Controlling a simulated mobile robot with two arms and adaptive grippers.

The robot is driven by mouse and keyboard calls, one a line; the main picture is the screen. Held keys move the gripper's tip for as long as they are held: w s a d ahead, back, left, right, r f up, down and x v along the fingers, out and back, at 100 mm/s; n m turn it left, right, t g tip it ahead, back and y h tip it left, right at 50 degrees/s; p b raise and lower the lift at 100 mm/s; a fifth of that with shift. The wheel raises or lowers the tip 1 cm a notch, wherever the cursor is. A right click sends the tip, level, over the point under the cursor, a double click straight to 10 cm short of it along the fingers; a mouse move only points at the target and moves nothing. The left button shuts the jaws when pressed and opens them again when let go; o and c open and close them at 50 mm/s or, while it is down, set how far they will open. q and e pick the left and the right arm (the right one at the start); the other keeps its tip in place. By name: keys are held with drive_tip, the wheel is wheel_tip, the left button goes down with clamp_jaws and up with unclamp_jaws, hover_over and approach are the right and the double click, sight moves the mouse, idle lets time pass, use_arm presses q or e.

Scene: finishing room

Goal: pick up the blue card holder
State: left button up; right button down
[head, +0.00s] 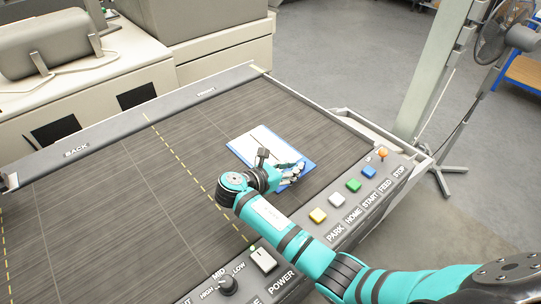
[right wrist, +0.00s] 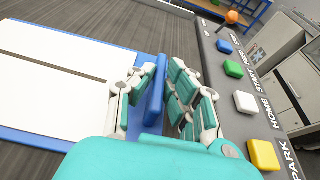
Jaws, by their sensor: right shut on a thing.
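The blue card holder (head: 309,164) is a flat blue piece with white panels on top, at the right part of the dark ribbed bed (head: 110,185). In the right wrist view its raised blue edge (right wrist: 156,100) stands between the fingers. My right gripper (head: 290,174) is at the near right side of the holder, shut on that edge. It partly hides the holder in the head view. The holder looks flat and level at the bed surface; I cannot tell whether there is a gap under it. My left gripper is not in view.
A control strip runs along the bed's near right side, with yellow (head: 318,215), white, green (head: 353,185) and blue buttons, an orange-topped control (head: 382,153) and a knob (head: 228,284). The bed left of the holder is clear. A fan (head: 495,40) stands beyond.

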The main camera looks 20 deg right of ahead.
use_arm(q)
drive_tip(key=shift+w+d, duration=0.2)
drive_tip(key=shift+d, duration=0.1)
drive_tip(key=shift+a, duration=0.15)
use_arm(e)
drive_tip(key=shift+r, duration=0.1)
